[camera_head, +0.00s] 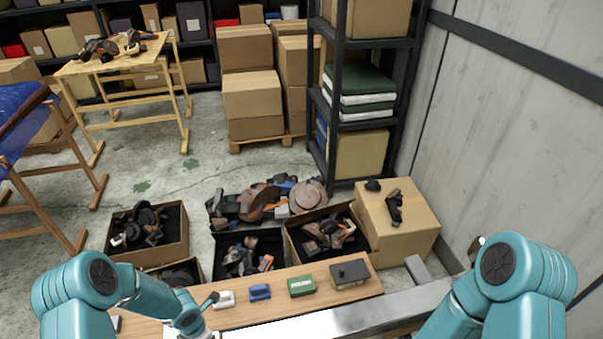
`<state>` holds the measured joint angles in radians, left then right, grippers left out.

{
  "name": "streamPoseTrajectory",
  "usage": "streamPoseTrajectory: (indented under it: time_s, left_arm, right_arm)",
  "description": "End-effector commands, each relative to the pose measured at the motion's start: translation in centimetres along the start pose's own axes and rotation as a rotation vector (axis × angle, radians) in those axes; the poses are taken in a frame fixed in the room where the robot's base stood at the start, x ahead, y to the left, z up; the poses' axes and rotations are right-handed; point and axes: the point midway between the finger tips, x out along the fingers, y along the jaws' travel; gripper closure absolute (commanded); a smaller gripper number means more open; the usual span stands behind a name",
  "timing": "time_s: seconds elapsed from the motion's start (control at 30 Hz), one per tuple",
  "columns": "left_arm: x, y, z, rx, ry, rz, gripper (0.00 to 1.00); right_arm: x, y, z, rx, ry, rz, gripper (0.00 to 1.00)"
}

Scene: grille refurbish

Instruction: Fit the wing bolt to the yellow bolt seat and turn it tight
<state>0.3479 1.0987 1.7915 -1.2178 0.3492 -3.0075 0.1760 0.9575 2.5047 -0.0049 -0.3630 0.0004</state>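I cannot make out the wing bolt or the yellow bolt seat. My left arm comes in from the left over the wooden bench (285,309), and its wrist is low in the picture. A small dark rod with a round knob (211,299) shows beside that wrist; I cannot tell what it is. The fingers of my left gripper cannot be made out clearly at the bottom edge. My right arm bends down out of the picture at the lower right, and its gripper is outside the view.
On the bench stand a white block (224,300), a blue block (260,292), a green box (302,286) and a dark-topped box (350,273). A metal beam (370,313) runs along the front. Crates of scrap (180,242) and a carton (418,225) stand behind.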

Motion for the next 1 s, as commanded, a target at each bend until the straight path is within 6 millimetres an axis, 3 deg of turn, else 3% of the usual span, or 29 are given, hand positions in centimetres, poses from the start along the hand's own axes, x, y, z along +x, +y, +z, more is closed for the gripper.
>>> streamPoseTrajectory:
  time_s: [1.0]
  left_arm:
    - [0.96, -0.31, -0.31, 0.012, 0.006, -0.009, 1.00]
  right_arm:
    - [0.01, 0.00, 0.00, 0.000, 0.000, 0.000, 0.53]
